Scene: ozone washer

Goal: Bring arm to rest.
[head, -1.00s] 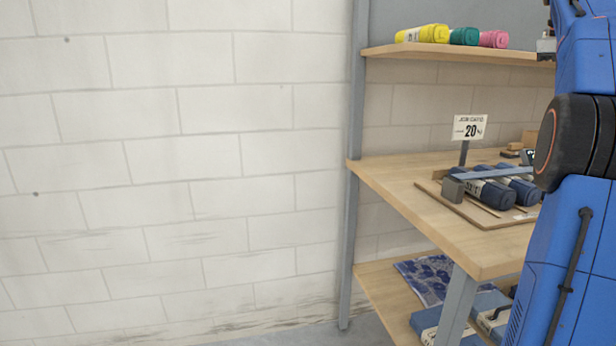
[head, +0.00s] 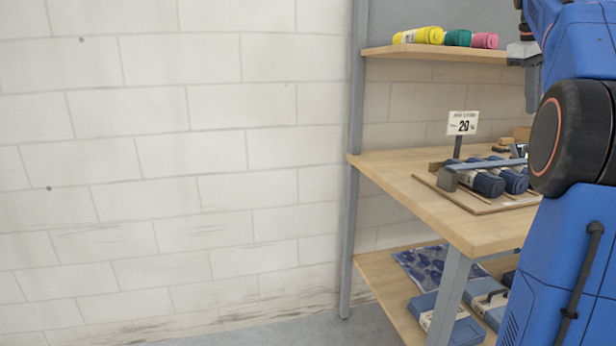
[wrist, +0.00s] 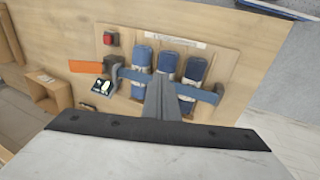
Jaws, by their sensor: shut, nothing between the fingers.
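My gripper (wrist: 159,98) is shut and empty in the wrist view, its fingers pointing toward a wooden board (wrist: 206,41) that holds three dark blue rolls with white labels. The middle roll (wrist: 167,65) is partly covered by the fingertips in the picture. The gap between fingers and rolls is hard to judge. In the head view my blue arm fills the right side, and grey parts of its end hang beside the upper shelf (head: 455,54). The board (head: 440,187) and rolls (head: 485,180) also show there, on the wooden table (head: 420,205).
A red button (wrist: 111,39) sits on the board. A price sign (head: 462,123) stands behind it. Coloured rolls (head: 422,35) lie on the upper shelf, blue boxes (head: 455,325) below. The left side is bare wall.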

